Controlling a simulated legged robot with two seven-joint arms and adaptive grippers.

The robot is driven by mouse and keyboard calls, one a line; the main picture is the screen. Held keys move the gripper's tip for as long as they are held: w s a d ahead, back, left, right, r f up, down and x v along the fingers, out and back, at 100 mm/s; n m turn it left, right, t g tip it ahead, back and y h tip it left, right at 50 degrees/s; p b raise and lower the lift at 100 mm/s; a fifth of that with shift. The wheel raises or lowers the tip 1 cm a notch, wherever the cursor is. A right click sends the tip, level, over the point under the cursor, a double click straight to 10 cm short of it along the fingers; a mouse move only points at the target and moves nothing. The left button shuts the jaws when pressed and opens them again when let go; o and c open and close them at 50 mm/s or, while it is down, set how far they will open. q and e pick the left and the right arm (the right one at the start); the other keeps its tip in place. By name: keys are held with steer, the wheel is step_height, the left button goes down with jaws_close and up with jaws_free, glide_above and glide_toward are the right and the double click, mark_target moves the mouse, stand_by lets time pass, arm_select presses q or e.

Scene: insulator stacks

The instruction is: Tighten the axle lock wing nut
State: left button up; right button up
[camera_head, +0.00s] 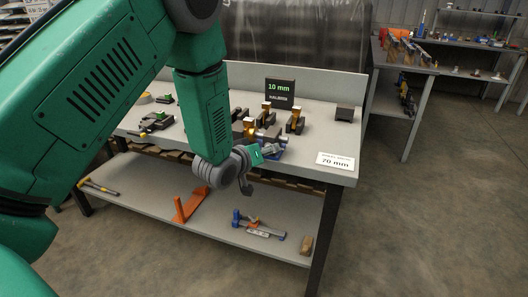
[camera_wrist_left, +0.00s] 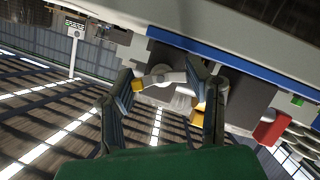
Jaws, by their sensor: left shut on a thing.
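My left gripper (camera_head: 262,168) is at the front edge of the workbench, beside a fixture (camera_head: 268,133) with dark blocks and brass-coloured parts. In the left wrist view its two dark fingers (camera_wrist_left: 163,84) stand on either side of a pale grey winged piece, which looks like the wing nut (camera_wrist_left: 160,78), and are shut on it. A yellow part shows by each finger. A dark block and a long blue edge (camera_wrist_left: 235,67) lie behind the piece. In the head view the gripper hides the wing nut. My right gripper is not in view.
The workbench (camera_head: 335,131) carries a dark "10 mm" sign (camera_head: 280,91), a white "70 mm" card (camera_head: 335,161) and a small black block (camera_head: 344,114). The lower shelf holds an orange bracket (camera_head: 187,207) and blue-handled tools (camera_head: 240,218). The floor at right is clear.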

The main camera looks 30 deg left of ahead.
arm_select(q)
steer(key=shift+s+d+f, duration=0.1)
steer(key=shift+d+f, duration=0.05)
steer(key=shift+d, duration=0.05)
steer(key=shift+y, duration=0.3)
steer(key=shift+m+g+y+p, duration=0.3)
steer(key=shift+m+p, duration=0.45)
steer(key=shift+m, duration=0.15)
steer(key=shift+f+m+g+y+p, duration=0.1)
steer(key=shift+m+g+y+p, duration=0.3)
steer(key=shift+m+y, duration=0.55)
steer(key=o, duration=1.2)
steer(key=shift+c, duration=0.2)
steer(key=shift+a, duration=0.1)
